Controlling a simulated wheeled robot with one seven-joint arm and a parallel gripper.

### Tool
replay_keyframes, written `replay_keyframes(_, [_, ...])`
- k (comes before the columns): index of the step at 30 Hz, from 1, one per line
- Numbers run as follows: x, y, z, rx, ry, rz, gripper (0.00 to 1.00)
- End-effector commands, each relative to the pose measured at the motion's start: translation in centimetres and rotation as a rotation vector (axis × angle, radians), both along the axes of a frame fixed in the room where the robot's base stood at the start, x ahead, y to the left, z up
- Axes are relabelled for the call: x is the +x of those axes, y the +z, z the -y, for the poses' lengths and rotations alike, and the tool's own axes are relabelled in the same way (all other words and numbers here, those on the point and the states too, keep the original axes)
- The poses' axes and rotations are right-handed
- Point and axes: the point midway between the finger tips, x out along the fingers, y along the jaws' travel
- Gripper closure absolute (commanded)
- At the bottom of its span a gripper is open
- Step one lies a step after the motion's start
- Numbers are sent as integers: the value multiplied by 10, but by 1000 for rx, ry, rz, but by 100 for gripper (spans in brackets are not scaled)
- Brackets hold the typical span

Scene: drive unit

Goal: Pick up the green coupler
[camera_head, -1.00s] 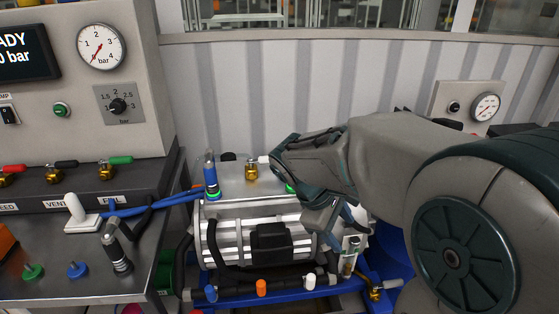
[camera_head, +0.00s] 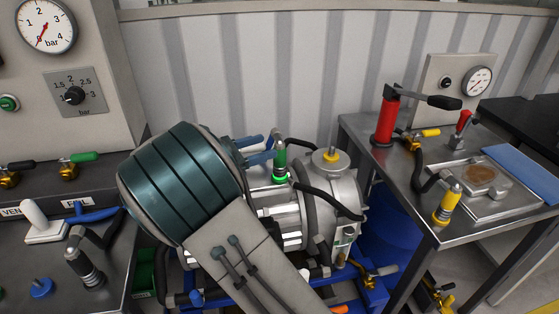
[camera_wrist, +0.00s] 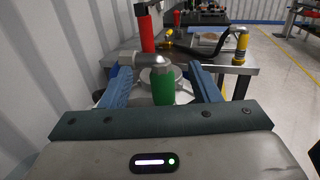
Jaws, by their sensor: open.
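The green coupler (camera_head: 280,158) stands upright on top of the silver drive unit (camera_head: 345,186), with a bright green ring at its base and a black hose leading off to the right. My gripper (camera_head: 264,149) is open just left of it, its blue fingers pointing toward it. In the wrist view the coupler (camera_wrist: 162,88) shows between the two spread fingers of my gripper (camera_wrist: 163,82), with its grey metal elbow above. A gap shows on both sides of it there. My arm hides the left part of the drive unit.
A steel table (camera_head: 400,190) on the right holds a red pump cylinder (camera_head: 385,120), a yellow coupler (camera_head: 447,205) and a tray. The left bench (camera_head: 60,275) has a pressure panel and a dark coupler (camera_head: 85,268). A corrugated wall (camera_head: 240,80) stands behind.

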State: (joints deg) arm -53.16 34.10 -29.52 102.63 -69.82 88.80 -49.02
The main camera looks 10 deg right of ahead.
Motion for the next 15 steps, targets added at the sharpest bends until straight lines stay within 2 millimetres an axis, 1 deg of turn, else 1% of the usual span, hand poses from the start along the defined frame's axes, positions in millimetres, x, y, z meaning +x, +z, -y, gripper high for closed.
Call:
replay_keyframes(1, [0, -13, 0, -2, -1, -4, 44])
replay_keyframes(3, [0, -28, 0, -2, -1, -4, 44])
replay_keyframes(5, [0, -39, 1, -2, -2, -4, 44])
replay_keyframes(9, [4, -38, 21, 2, -7, 1, 44])
replay_keyframes(15, [7, -38, 30, 3, -6, 0, 44])
